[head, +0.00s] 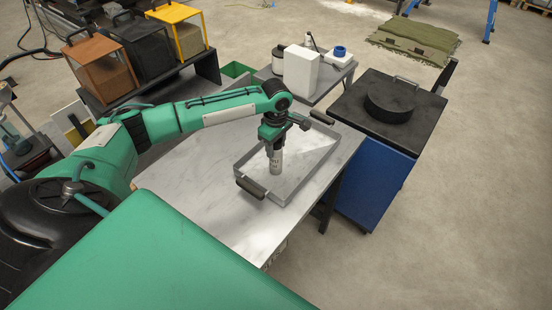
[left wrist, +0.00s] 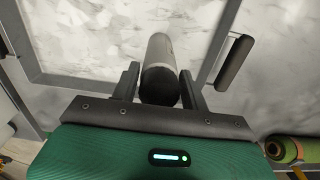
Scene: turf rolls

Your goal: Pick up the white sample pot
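The white sample pot (head: 276,163) stands about upright within the shallow metal tray (head: 295,190) on the steel table. In the left wrist view the pot (left wrist: 159,52) shows a pale side and a dark near end. My left gripper (head: 274,140) is over the pot from above. In the left wrist view the two fingers of my left gripper (left wrist: 159,82) lie on either side of the pot, very close to it. I cannot tell whether they touch it. The pot's upper end is hidden by the gripper in the head view. My right gripper is not in view.
The tray has dark handles (head: 251,187) at its ends. Behind are a white box (head: 301,72) and a blue-topped item (head: 340,51) on another table. A blue cabinet (head: 372,180) with a black round object (head: 390,101) stands right.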

